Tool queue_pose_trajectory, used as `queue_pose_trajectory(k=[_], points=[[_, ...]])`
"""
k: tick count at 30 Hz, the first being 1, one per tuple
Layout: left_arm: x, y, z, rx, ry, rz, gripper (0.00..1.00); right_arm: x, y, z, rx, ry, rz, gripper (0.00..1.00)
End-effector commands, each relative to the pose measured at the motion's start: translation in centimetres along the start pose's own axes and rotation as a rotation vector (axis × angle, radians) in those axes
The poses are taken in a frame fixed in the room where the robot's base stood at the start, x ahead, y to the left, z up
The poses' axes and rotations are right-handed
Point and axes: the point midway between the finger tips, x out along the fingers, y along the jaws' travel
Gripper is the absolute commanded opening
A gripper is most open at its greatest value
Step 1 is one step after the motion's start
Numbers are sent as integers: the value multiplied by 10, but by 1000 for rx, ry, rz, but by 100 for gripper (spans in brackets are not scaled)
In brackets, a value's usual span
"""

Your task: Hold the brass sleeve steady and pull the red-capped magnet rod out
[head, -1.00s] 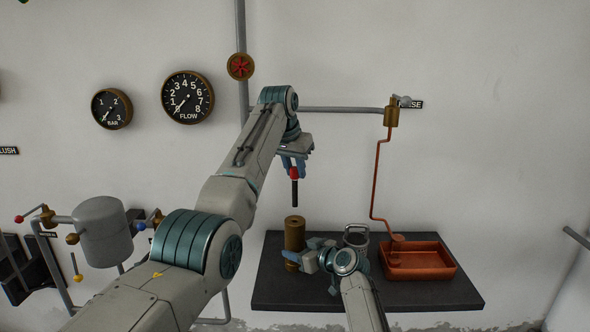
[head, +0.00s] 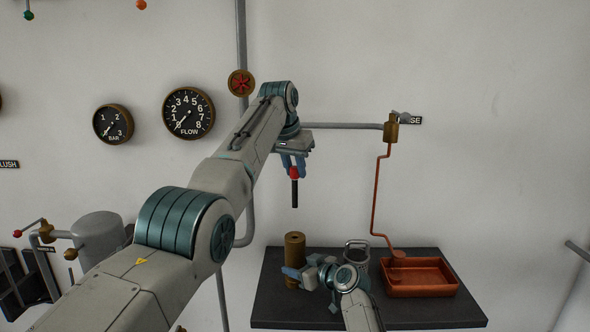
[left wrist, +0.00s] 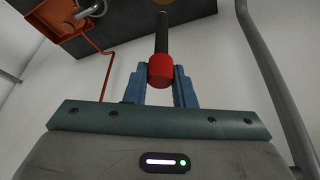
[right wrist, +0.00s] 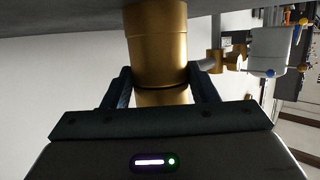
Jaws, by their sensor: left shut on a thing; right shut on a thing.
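The brass sleeve (head: 295,246) stands upright at the left of the dark shelf. My right gripper (head: 291,272) is shut on its lower part; the right wrist view shows the sleeve (right wrist: 157,45) between both fingers (right wrist: 160,88). My left gripper (head: 294,168) is shut on the red cap (head: 294,173) of the magnet rod. The dark rod (head: 294,193) hangs straight down, fully clear above the sleeve with a gap between them. The left wrist view shows the red cap (left wrist: 160,70) between the fingers (left wrist: 160,85).
On the shelf (head: 420,312), a grey metal basket or cup (head: 356,250) stands right of the sleeve. A copper tray (head: 420,278) is at the right, under a copper pipe (head: 378,190). Gauges (head: 187,113) and a red valve wheel (head: 241,83) are on the wall.

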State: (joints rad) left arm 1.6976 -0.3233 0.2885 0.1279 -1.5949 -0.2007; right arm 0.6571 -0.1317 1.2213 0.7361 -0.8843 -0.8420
Motion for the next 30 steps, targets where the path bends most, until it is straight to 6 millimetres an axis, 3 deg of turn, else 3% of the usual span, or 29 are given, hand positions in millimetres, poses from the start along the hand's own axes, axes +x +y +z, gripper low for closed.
queue_pose_trajectory(k=[4, 5, 8, 20, 30], points=[[0, 0, 0, 0, 1, 0, 0, 0, 0, 0, 1, 0, -1, 9], [0, 0, 0, 0, 1, 0, 0, 0, 0, 0, 1, 0, -1, 59], [0, 0, 0, 0, 1, 0, 0, 0, 0, 0, 1, 0, -1, 78], [0, 0, 0, 0, 1, 0, 0, -6, 0, 1, 0, 0, 1, 78], [0, 0, 0, 0, 1, 0, 0, -66, 0, 1, -2, 0, 2, 78]])
